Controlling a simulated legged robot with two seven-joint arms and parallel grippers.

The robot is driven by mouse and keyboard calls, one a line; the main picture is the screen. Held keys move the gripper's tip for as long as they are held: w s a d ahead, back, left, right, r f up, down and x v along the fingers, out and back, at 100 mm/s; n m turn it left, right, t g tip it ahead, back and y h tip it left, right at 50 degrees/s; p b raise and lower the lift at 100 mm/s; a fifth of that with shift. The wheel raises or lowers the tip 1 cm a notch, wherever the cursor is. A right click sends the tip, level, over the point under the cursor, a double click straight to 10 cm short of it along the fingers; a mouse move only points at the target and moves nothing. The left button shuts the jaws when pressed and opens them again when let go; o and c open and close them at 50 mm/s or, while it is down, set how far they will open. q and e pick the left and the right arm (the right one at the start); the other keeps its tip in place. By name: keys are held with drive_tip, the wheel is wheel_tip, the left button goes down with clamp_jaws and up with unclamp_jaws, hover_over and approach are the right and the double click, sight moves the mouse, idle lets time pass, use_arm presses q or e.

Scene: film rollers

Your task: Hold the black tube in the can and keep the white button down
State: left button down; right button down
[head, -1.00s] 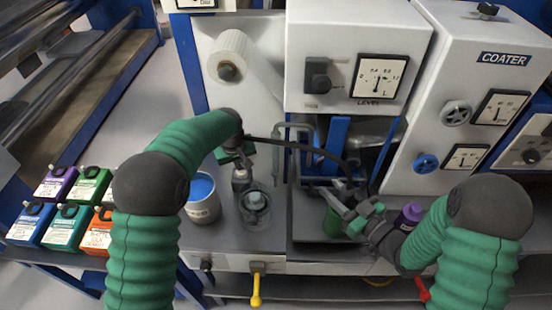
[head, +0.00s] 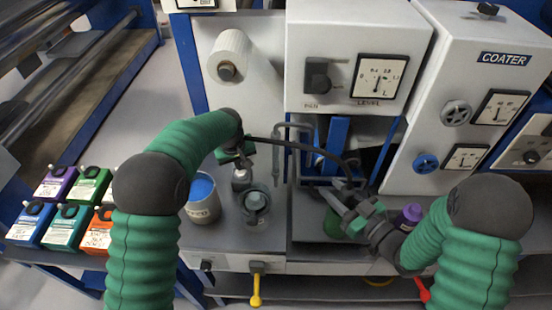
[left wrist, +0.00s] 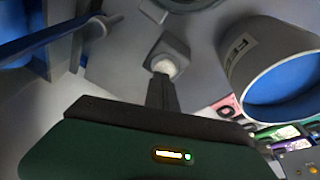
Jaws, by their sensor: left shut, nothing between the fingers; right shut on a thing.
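My left gripper (head: 240,165) is shut and empty, pointing down at a small grey block on the bench. In the left wrist view its closed fingertips (left wrist: 162,80) meet the white button (left wrist: 165,66) on that block; how far the button is down cannot be told. The black tube (head: 310,147) arches from the left across to my right gripper (head: 343,194). My right gripper is shut on the tube, just above the green can (head: 333,224). The gripper covers much of the can, so the tube's end is hidden.
A white cup with blue contents (head: 203,212) and a glass jar (head: 255,203) stand near my left gripper. A purple bottle (head: 408,216) stands right of my right gripper. The LEVEL gauge (head: 380,77) is above. Colored canisters (head: 68,225) sit at the left.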

use_arm(q)
drive_tip(key=shift+f, duration=0.65)
idle(1.4)
idle(2.3)
drive_tip(key=shift+r, duration=3.55)
drive_tip(key=v, duration=1.1)
drive_tip(key=shift+r, duration=0.4)
drive_tip(key=shift+s, duration=0.1)
use_arm(e)
drive_tip(key=c, duration=0.9)
unclamp_jaws()
